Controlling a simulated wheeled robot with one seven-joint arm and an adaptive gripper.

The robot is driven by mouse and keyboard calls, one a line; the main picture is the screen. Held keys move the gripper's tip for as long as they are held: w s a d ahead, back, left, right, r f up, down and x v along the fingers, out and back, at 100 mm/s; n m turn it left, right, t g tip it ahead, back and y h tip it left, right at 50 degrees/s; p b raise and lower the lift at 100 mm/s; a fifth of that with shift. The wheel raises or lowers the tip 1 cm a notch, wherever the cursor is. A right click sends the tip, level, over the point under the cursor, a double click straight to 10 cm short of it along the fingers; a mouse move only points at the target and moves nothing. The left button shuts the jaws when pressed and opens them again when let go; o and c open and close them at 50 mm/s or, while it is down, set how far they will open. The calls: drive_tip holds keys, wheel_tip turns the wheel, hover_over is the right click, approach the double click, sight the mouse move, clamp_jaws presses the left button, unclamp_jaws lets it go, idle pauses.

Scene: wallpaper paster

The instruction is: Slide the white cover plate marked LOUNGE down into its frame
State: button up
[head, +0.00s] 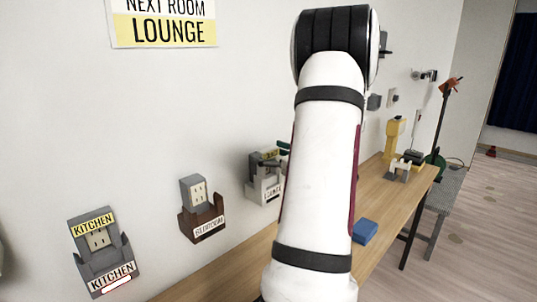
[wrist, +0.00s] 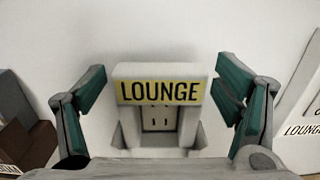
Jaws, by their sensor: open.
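The white cover plate (wrist: 160,70) has a yellow LOUNGE label and stands upright in the middle of the wrist view. A socket (wrist: 158,118) shows in the opening below its label. Pale sloping sides of the frame (wrist: 200,138) show at the plate's lower edges; how deep the plate sits is unclear. My gripper (wrist: 163,88) is open, with one green-padded finger on each side of the plate and gaps between. In the head view, the frame (head: 266,190) with a white label is partly hidden by my arm, and one green finger shows above it.
A brown BEDROOM frame (head: 203,226) and a grey KITCHEN frame (head: 106,262) are on the wall to the left. A wooden bench (head: 412,203) runs along the wall, with a blue block (head: 365,231) on it. A LOUNGE sign (head: 165,28) hangs above.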

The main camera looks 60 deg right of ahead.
drive_tip(key=v, duration=1.2)
idle(0.3)
